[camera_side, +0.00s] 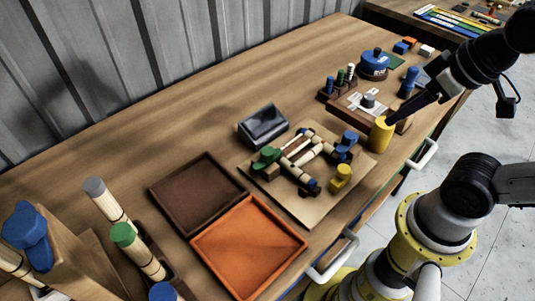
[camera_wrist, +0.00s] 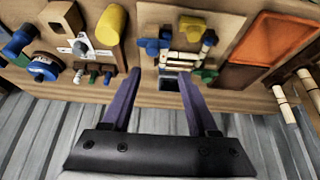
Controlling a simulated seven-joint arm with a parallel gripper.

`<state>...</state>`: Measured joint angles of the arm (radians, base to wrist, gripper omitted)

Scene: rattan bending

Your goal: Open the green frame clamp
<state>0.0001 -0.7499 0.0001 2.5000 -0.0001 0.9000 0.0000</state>
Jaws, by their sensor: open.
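The green frame clamp (camera_side: 266,157) sits at the left corner of a rattan frame (camera_side: 303,153) on a pale board (camera_side: 312,208). It also shows small in the wrist view (camera_wrist: 207,76); whether its jaw is open or closed is too small to tell. My gripper (camera_side: 390,122) is in the air near the yellow cylinder, well to the right of the green clamp. In the wrist view my gripper (camera_wrist: 159,73) has its two purple fingers apart, with nothing between them. Blue clamps (camera_side: 347,141) and a yellow clamp (camera_side: 341,177) hold other parts of the frame.
A yellow cylinder (camera_side: 380,137) stands beside my fingertips. A dark box (camera_side: 262,126) is behind the green clamp. A brown tray (camera_side: 160,190) and an orange tray (camera_side: 299,241) lie to its left and front. Capped rattan poles (camera_side: 137,251) stand at the left.

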